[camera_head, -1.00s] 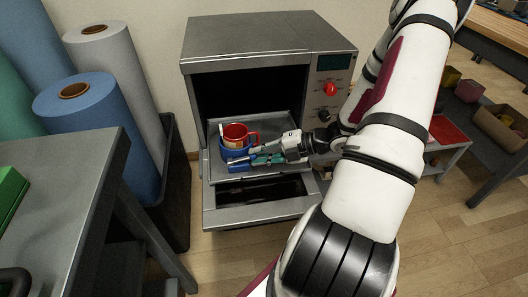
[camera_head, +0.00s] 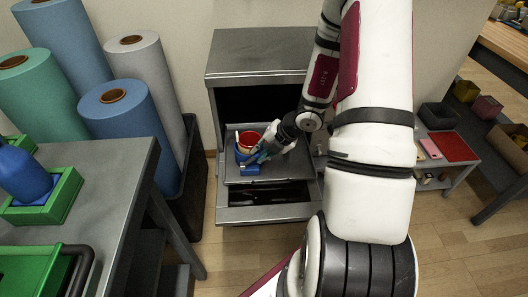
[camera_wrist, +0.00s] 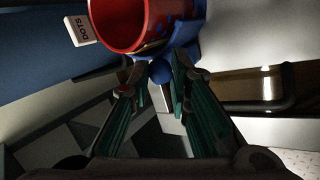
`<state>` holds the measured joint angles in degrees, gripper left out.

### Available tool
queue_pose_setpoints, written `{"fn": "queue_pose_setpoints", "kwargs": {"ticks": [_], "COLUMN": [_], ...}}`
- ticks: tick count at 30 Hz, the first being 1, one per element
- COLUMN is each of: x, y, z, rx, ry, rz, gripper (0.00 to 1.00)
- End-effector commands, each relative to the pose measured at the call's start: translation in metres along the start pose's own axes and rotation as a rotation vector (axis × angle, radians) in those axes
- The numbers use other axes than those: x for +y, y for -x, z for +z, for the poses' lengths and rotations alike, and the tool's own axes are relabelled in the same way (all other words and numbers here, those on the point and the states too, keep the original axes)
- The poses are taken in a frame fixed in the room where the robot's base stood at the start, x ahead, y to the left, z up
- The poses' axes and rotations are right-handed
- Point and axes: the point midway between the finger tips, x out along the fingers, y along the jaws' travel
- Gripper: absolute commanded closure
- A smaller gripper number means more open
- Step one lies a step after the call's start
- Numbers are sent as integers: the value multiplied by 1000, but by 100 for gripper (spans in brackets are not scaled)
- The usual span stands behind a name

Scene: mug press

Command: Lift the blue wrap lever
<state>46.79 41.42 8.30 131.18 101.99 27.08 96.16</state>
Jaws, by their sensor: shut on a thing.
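The red mug (camera_head: 249,136) stands in a blue wrap on the press's tray, and its red rim (camera_wrist: 122,45) fills the top of the wrist view. My gripper (camera_head: 254,158) reaches in from the upper right, at the mug's front right side. In the wrist view its teal-lined fingers (camera_wrist: 160,90) are shut on the blue wrap lever (camera_wrist: 160,72), whose round blue knob shows between the fingertips, just below the mug. A pale bar shows under the knob. The exact finger contact is dark and partly hidden.
The grey press (camera_head: 262,55) surrounds the tray (camera_head: 236,177) above and behind. A white tag reading DOTS (camera_wrist: 82,30) is beside the mug. Fabric rolls (camera_head: 120,105) and a grey table (camera_head: 95,170) stand left. Floor is clear at the front right.

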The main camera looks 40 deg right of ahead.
Motion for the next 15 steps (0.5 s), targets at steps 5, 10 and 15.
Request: {"fn": "queue_pose_setpoints", "kwargs": {"ticks": [5, 10, 15], "x": [6, 8, 8], "y": [0, 0, 0], "z": [-2, -2, -2], "rx": [2, 2, 2], "ry": [4, 4, 4], "rz": [6, 7, 8], "gripper": [100, 100, 100]}}
